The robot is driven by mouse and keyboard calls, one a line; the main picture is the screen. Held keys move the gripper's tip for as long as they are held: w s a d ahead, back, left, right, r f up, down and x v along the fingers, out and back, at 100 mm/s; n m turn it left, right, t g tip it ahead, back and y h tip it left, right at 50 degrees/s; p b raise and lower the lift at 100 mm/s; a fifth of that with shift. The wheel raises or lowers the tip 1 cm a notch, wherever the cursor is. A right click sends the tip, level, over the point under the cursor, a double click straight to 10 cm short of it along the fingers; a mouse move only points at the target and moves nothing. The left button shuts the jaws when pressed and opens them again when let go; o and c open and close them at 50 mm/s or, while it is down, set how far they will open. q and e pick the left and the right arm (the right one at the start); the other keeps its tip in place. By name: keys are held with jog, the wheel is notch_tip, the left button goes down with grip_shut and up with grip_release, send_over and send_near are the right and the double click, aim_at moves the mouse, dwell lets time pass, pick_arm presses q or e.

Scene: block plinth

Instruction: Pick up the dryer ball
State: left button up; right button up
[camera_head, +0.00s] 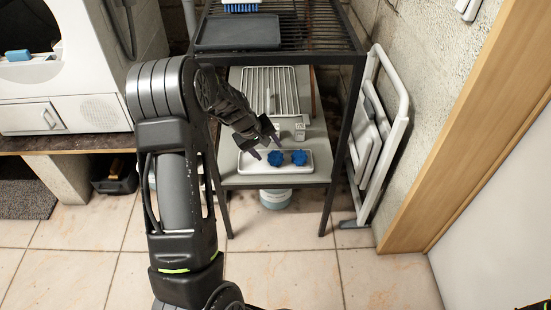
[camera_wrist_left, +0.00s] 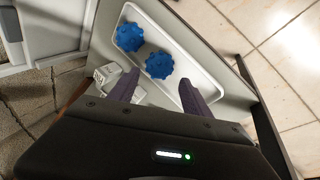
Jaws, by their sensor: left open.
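Two blue knobbly dryer balls lie side by side on a white tray (camera_head: 300,168) on the lower shelf of a black metal rack. In the head view they are the left ball (camera_head: 275,158) and the right ball (camera_head: 299,157). The wrist view shows the nearer ball (camera_wrist_left: 159,65), the farther ball (camera_wrist_left: 129,36) and the tray's rim (camera_wrist_left: 207,62). My left gripper (camera_head: 264,143) is open and empty, just left of and above the left ball. In the wrist view its fingertips (camera_wrist_left: 158,84) are spread, with the nearer ball just beyond them. My right gripper does not show.
A small clear-white object (camera_head: 299,131) and a white wire rack (camera_head: 270,88) stand behind the tray. The rack's black leg (camera_head: 345,150) rises at the right and its wire top shelf holds a dark tray (camera_head: 238,32). A white folded frame (camera_head: 378,130) leans on the wall.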

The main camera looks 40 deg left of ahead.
aim_at(273, 155)
pick_arm(q)
jog(key=b+x, duration=0.2)
jog(key=x, duration=0.3)
jog(key=shift+d+f, duration=0.1)
jog(key=shift+d, duration=0.05)
jog(key=shift+c, duration=0.5)
jog(key=c, duration=1)
